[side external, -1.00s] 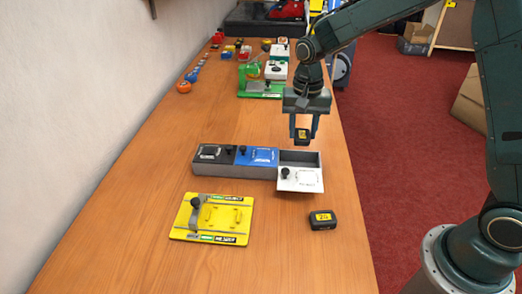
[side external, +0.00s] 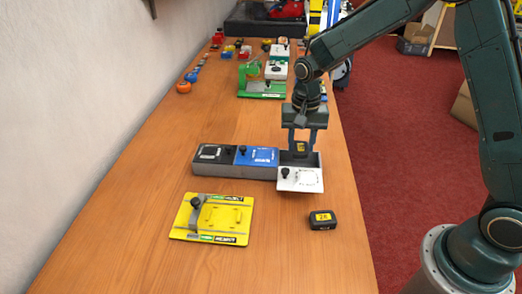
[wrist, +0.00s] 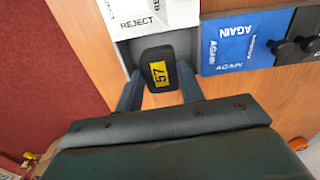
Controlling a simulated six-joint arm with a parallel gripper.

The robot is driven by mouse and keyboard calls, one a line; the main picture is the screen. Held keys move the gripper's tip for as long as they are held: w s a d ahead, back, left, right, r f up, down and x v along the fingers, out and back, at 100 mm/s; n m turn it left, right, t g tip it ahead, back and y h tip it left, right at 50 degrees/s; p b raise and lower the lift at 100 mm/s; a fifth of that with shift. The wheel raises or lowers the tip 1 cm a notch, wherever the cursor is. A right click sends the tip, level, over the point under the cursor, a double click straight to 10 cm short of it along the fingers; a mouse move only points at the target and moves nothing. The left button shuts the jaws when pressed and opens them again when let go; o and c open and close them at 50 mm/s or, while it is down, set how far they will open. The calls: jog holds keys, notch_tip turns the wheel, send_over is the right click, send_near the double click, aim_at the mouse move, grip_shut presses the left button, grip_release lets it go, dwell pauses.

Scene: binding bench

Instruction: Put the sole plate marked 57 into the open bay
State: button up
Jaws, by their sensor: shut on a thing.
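My gripper (side external: 301,142) is shut on a small black block with a yellow label, the sole plate (side external: 300,147). In the wrist view the label on the sole plate (wrist: 159,74) reads 57, and my gripper's fingers (wrist: 160,95) hold it on two sides. The plate is at the open bay (wrist: 123,54) of the three-part box, over or partly inside it; I cannot tell whether it touches the floor. The bay's white lid (side external: 300,179), marked REJECT, hangs open at the front. A second black block (side external: 322,220) with a yellow label lies on the table at front right.
The box's other two bays are covered by a black lid (side external: 214,153) and a blue lid (side external: 257,156) marked AGAIN. A yellow plate fixture (side external: 212,219) lies at front left. A green fixture (side external: 261,82) and several small items stand farther back.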

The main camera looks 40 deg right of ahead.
jog(key=shift+f, duration=2.25)
jog(key=shift+f, duration=0.7)
jog(key=o, duration=0.9)
jog(key=shift+r, duration=0.1)
jog(key=shift+r, duration=3.65)
jog(key=shift+r, duration=2)
